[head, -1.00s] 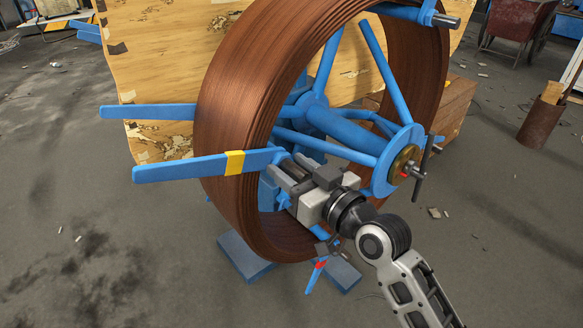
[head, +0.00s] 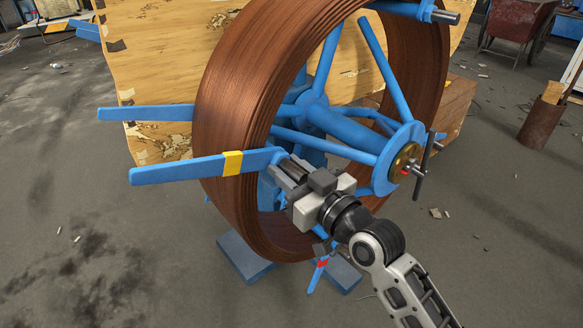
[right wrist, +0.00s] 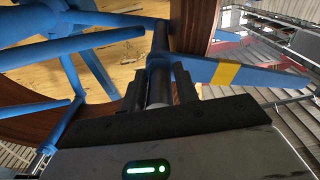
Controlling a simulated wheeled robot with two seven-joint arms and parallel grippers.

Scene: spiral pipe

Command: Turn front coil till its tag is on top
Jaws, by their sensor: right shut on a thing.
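The front coil (head: 232,110) is a thick ring of brown pipe on a blue reel with spokes and a hub (head: 408,150). A flat blue arm (head: 180,168) sticks out left across its face, with a yellow band (head: 232,163); the band also shows in the right wrist view (right wrist: 225,74). A lower blue arm carries a red band (head: 322,263). My right gripper (head: 283,168) is shut on a dark grey rod (right wrist: 160,50) at the inner end of the yellow-banded arm. The jaws hide part of the rod. My left gripper is not in view.
A large wooden panel (head: 150,60) stands behind the coil. Blue foot blocks (head: 245,258) lie under it. A rusty bin (head: 541,122) and a cart (head: 515,22) stand at the right. The floor on the left is mostly clear.

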